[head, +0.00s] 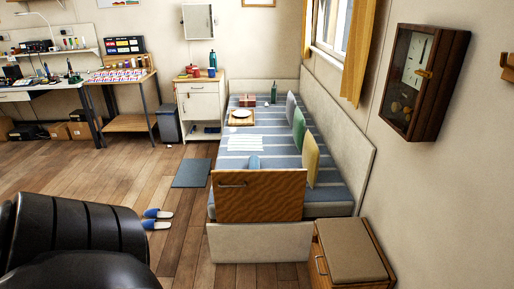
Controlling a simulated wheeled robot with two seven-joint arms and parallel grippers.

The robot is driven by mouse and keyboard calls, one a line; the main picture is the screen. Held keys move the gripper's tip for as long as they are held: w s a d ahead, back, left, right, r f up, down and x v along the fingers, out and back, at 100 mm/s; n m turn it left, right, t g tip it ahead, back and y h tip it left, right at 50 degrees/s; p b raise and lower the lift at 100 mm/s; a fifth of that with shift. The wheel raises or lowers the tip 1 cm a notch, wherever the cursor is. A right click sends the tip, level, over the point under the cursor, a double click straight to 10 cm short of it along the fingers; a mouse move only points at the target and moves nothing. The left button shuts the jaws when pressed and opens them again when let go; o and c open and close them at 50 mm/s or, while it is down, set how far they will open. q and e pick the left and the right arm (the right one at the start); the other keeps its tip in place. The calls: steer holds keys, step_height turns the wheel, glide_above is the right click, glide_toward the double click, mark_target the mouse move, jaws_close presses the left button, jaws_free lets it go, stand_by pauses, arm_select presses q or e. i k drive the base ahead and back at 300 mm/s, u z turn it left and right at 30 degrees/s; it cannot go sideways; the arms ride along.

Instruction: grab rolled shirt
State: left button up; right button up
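I cannot pick out a rolled shirt with certainty. A small blue rounded thing (254,162) shows on the striped daybed (276,150), just behind the wooden front panel (260,197); its lower part is hidden by the panel and I cannot tell whether it is the shirt. Black rounded parts of my own arm fill the lower left of the head view. Neither gripper shows, so nothing is seen held.
The daybed holds several cushions, a white sheet (246,143) and a tray with a plate (241,113). Blue slippers (156,219) lie on the floor near a dark mat (192,173). A padded wooden box (350,252) stands front right. Floor left of the daybed is mostly clear.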

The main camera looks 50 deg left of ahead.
mark_target(254, 160)
steer(key=u, duration=1.55)
steer(key=i, duration=1.7)
steer(key=u, duration=1.2)
